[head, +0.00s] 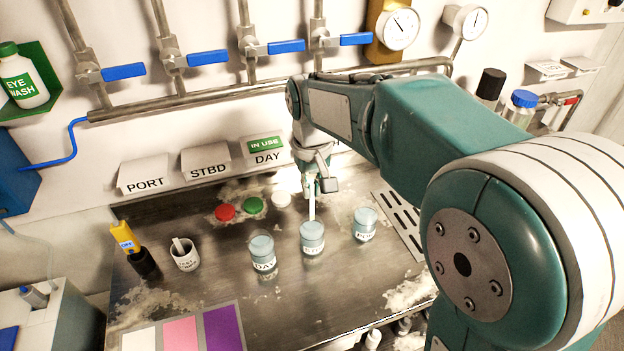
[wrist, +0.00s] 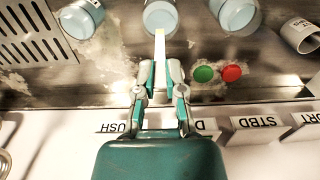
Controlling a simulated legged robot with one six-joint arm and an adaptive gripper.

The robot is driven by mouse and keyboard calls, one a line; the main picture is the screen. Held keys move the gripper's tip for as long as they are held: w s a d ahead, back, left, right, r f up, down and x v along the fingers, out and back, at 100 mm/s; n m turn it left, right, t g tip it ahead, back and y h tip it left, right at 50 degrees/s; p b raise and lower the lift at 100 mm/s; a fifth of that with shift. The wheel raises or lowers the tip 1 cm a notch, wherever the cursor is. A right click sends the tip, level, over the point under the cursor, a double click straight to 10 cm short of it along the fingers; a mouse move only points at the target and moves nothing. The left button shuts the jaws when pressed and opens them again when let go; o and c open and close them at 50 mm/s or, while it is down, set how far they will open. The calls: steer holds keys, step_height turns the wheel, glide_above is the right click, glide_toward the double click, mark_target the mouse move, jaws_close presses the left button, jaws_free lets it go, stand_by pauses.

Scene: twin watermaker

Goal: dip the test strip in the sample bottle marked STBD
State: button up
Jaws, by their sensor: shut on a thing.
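My gripper (head: 312,184) is shut on a pale test strip (head: 312,207), which points down. In the wrist view my gripper (wrist: 160,84) holds the same strip (wrist: 160,50). The strip's lower end is close to the rim of the middle bottle (head: 312,239); I cannot tell whether it is inside. That bottle's label is too small to read surely. The left bottle (head: 262,254) is marked DAY, and the right bottle (head: 365,225) seems to read POR. All three are open, with pale blue contents. The middle bottle also shows in the wrist view (wrist: 160,16).
A white cup (head: 185,256) with a strip in it and a yellow-and-black device (head: 128,243) stand left. A colour card (head: 181,332) lies in front. A slotted drain (head: 400,222) is at right.

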steer(key=shift+a+f, duration=0.2)
steer(key=shift+f, duration=0.65)
steer(key=shift+d+f, duration=0.1)
steer(key=shift+f, duration=2.65)
steer(key=shift+r, duration=0.1)
step_height(320, 180, up, 11)
glide_above(311, 211)
steer(key=shift+w+f, duration=0.1)
steer(key=shift+f, duration=0.1)
stand_by(1.1)
